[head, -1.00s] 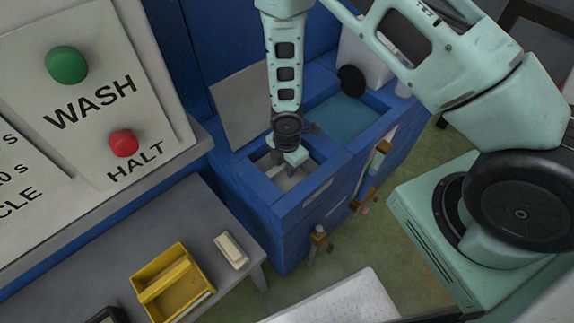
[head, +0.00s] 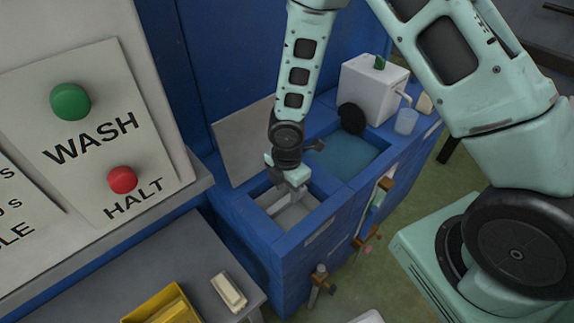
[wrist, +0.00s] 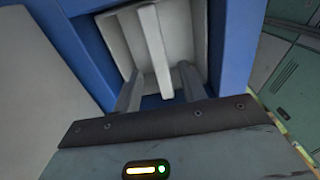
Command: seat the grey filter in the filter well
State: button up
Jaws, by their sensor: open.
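The grey filter (head: 291,214) is a pale block with a raised rib across its top. It lies inside the filter well (head: 254,213), a square opening in the blue cabinet. In the wrist view the filter (wrist: 160,45) shows its rib pointing toward my gripper, with the blue well rim (wrist: 92,45) around it. My gripper (head: 291,192) is above the well's rear part, open and empty. In the wrist view its two fingers (wrist: 160,90) are spread on either side of the rib's near end, apart from it. I cannot tell how deep the filter sits.
A raised grey lid (head: 240,145) stands behind the well. A water-filled basin (head: 345,158) and white canister (head: 373,88) are to the right. A bench (head: 190,265) holds a cream block (head: 229,291) and yellow tray (head: 160,303). Valves (head: 320,275) stick out in front.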

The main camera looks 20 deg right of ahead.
notch_tip(320, 180, up, 9)
jog(key=s+a+r+m, duration=0.3)
jog(key=s+r+m, duration=0.4)
jog(key=s, duration=0.3)
jog(key=s+a+r+m, duration=0.3)
jog(key=s+r+m, duration=0.4)
jog(key=s+r, duration=0.3)
jog(key=shift+r+y+p, duration=0.25)
jog(key=shift+y+p, duration=0.05)
jog(key=shift+p, duration=0.1)
jog(key=shift+w, duration=0.1)
